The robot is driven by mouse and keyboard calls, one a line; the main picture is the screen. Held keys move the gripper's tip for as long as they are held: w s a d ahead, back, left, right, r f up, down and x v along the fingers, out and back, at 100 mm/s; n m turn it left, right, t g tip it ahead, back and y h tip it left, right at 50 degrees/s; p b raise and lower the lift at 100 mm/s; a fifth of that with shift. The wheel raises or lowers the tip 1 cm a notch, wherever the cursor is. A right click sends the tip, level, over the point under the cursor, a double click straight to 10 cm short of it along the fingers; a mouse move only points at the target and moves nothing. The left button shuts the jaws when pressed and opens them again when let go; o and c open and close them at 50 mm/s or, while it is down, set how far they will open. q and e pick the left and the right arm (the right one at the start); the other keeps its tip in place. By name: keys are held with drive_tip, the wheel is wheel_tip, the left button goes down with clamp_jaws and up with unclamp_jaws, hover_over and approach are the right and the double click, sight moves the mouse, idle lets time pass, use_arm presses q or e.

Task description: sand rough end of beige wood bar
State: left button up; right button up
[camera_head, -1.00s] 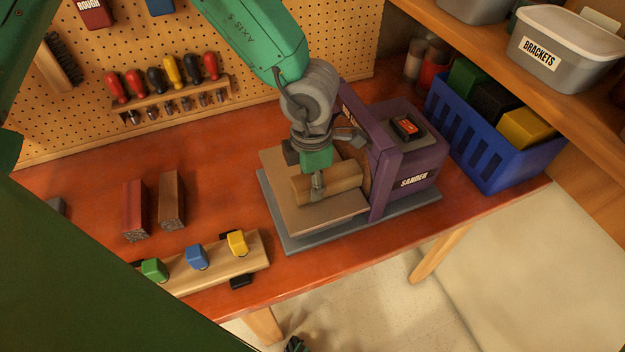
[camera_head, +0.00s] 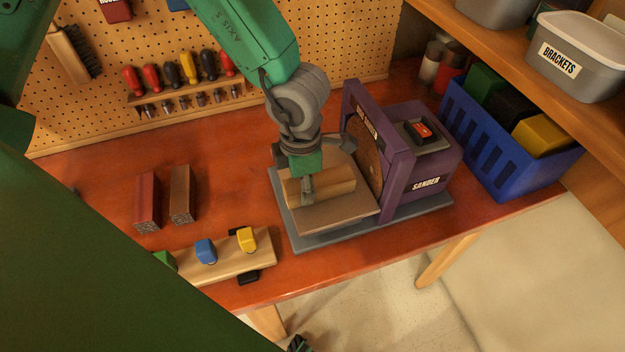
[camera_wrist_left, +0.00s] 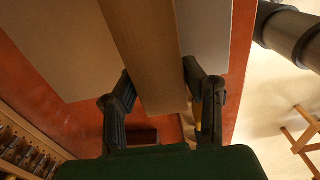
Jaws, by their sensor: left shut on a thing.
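The beige wood bar (camera_head: 335,184) lies along the tan work table (camera_head: 335,212) of the purple sander (camera_head: 420,165). Its right end faces the brown sanding disc (camera_head: 368,160), with a small gap between them. That end's face is hidden, so its roughness cannot be told. A small dark piece at the bottom edge may be my right gripper (camera_head: 298,344), mostly out of frame.
A dark red bar (camera_head: 147,200) and a brown bar (camera_head: 181,192) lie left on the red-brown bench. A blue crate (camera_head: 490,140) stands right of the sander. Bench between bars and sander is clear.

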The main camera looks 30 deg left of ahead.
use_arm(q)
drive_tip(key=shift+r, duration=4.55)
